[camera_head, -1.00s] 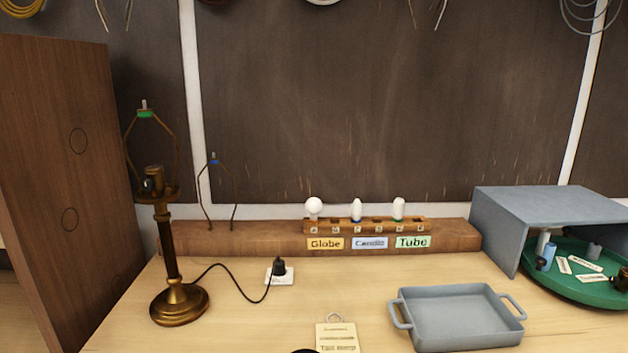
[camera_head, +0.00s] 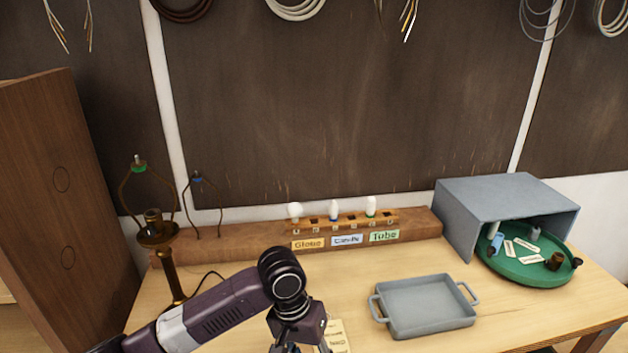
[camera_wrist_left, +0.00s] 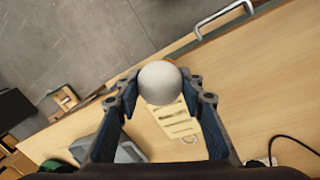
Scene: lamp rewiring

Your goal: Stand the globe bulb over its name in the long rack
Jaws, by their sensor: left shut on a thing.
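A round white globe bulb (camera_wrist_left: 160,83) is between the fingers of my left gripper (camera_wrist_left: 162,95), which is shut on it. In the head view my left wrist (camera_head: 290,300) is above the bench's front, and its fingers are mostly cut off by the lower edge. The long wooden rack (camera_head: 345,224) stands at the back of the bench, well beyond the gripper. Another globe bulb (camera_head: 295,211) stands in it over the yellow Globe label (camera_head: 308,244), with an empty-looking hole to its right. A candle bulb and a tube bulb stand farther right over their labels. My right gripper is not in view.
A grey tray (camera_head: 420,306) lies right of my left arm. A grey open box (camera_head: 505,207) with a green turntable (camera_head: 520,272) stands at the right. A brass lamp (camera_head: 158,235) stands at the left behind my arm. A tag card (camera_head: 337,335) lies near the gripper.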

